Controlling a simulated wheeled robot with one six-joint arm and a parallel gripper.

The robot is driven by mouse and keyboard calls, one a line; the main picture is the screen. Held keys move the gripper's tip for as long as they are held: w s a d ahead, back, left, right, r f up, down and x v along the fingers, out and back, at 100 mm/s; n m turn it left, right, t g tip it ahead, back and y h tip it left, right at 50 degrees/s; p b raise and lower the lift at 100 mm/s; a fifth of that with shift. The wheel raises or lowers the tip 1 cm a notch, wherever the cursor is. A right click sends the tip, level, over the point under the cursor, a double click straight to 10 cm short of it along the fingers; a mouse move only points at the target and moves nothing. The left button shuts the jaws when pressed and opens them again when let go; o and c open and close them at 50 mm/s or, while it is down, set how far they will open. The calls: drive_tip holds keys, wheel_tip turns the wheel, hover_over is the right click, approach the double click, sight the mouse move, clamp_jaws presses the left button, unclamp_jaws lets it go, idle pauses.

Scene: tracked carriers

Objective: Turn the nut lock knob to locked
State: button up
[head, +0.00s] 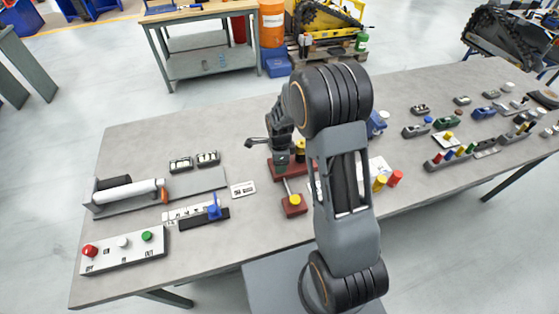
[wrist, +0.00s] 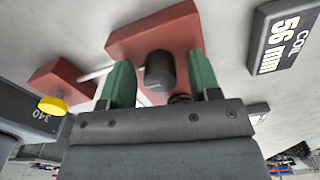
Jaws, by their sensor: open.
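My gripper (wrist: 160,72) is open, with its two green fingers one on each side of a black round knob (wrist: 159,68). The knob stands on a large red block (wrist: 160,32) in the wrist view; whether the fingers touch it I cannot tell. A metal rod links this block to a smaller red block (wrist: 62,82) bearing a yellow knob (wrist: 52,105). In the head view my gripper (head: 281,158) is over the large red block (head: 285,172), and the small block with the yellow knob (head: 295,200) lies nearer. No lock marking is readable.
A label plate reading "COIL 56 mm" (wrist: 280,42) is at the upper right of the wrist view. A panel with red, white and green buttons (head: 123,250) and a blue-handled part (head: 214,210) are at left. Several coloured-knob fixtures (head: 450,155) stand at right.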

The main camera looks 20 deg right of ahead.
drive_tip(key=shift+c, duration=0.4)
drive_tip(key=c, duration=0.8)
drive_tip(key=shift+c, duration=0.2)
drive_tip(key=shift+f, duration=0.1)
drive_tip(key=shift+n+b, duration=0.65)
drive_tip(key=shift+n, duration=0.45)
drive_tip(key=n+b, duration=0.1)
drive_tip(key=n, duration=0.2)
drive_tip(key=shift+n, duration=0.3)
drive_tip(key=n+b, duration=0.2)
drive_tip(key=n, duration=0.3)
drive_tip(key=shift+n, duration=0.4)
